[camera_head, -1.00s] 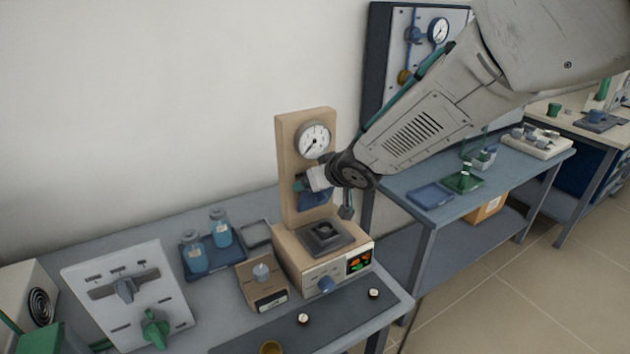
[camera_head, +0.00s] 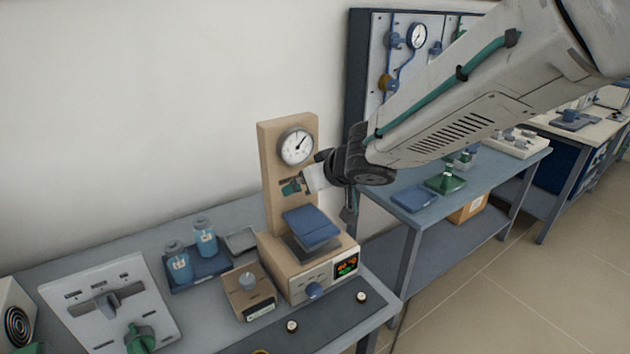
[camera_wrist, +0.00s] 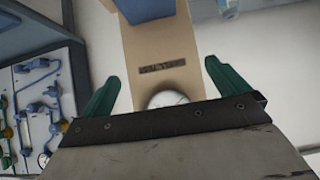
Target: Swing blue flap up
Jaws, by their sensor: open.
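The blue flap (camera_head: 311,227) is on the beige device. It lies tilted low over the device's base and partly covers the dark square plate (camera_head: 305,250). In the wrist view a blue panel, seemingly the flap (camera_wrist: 146,9), shows at the top edge. My gripper (camera_head: 293,187) is in front of the beige upright, above the flap and apart from it. Its green fingers are open and empty in the wrist view (camera_wrist: 166,78), with the upright (camera_wrist: 158,40) seen between them.
A round gauge (camera_head: 297,146) sits on the upright just above my gripper. A second table (camera_head: 480,192) is at right.

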